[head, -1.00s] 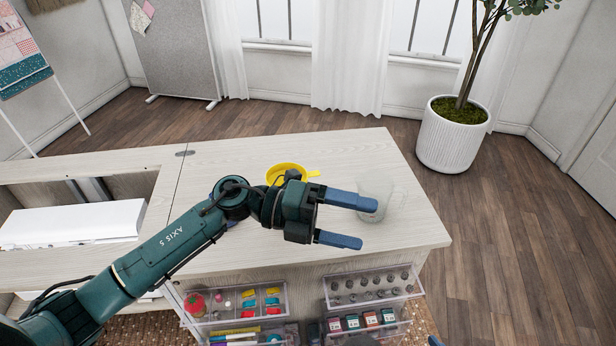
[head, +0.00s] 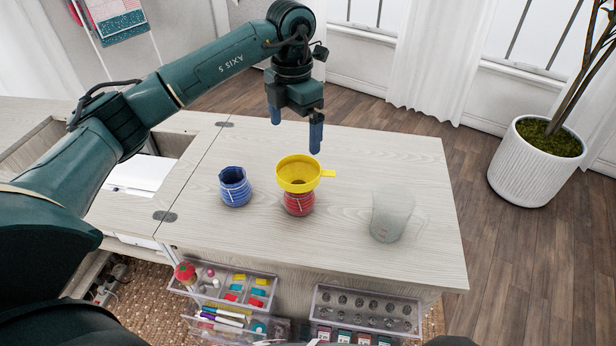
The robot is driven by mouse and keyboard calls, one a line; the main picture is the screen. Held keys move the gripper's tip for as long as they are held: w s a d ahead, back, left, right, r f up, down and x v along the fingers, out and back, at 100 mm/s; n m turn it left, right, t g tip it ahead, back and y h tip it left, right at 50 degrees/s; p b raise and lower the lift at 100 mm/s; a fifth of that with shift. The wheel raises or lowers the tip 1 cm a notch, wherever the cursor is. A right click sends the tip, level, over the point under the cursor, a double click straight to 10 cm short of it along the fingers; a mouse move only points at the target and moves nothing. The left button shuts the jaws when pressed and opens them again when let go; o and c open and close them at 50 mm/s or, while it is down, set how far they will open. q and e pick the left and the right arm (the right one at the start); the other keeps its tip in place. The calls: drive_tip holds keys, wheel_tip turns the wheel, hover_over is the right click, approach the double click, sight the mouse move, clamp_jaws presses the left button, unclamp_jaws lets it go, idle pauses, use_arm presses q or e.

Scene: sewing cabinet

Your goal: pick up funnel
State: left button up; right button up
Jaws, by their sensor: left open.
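The yellow funnel (head: 313,173) sits on top of a red jar (head: 299,204) on the light wooden cabinet top. Its short tab handle points right. My left gripper (head: 296,137) is open and empty, with its blue fingers pointing down. It appears above and behind the funnel, apart from it. My right gripper is not in view.
A blue ribbed jar (head: 235,188) stands left of the red jar. A clear frosted cup (head: 390,217) stands to the right. Trays of sewing supplies (head: 245,290) hang at the cabinet's front. The cabinet top (head: 420,170) at the right rear is bare.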

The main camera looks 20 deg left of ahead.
use_arm(q)
drive_tip(key=p, duration=0.2)
approach(296, 173)
drive_tip(key=s+f, duration=0.1)
drive_tip(key=f, duration=0.1)
drive_tip(key=s+d+f, duration=0.1)
drive_tip(key=f, duration=0.1)
drive_tip(key=s+f, duration=0.1)
drive_tip(key=f, duration=0.1)
drive_tip(key=shift+d+f, duration=0.3)
drive_tip(key=shift+f, duration=0.1)
drive_tip(key=c, duration=0.7)
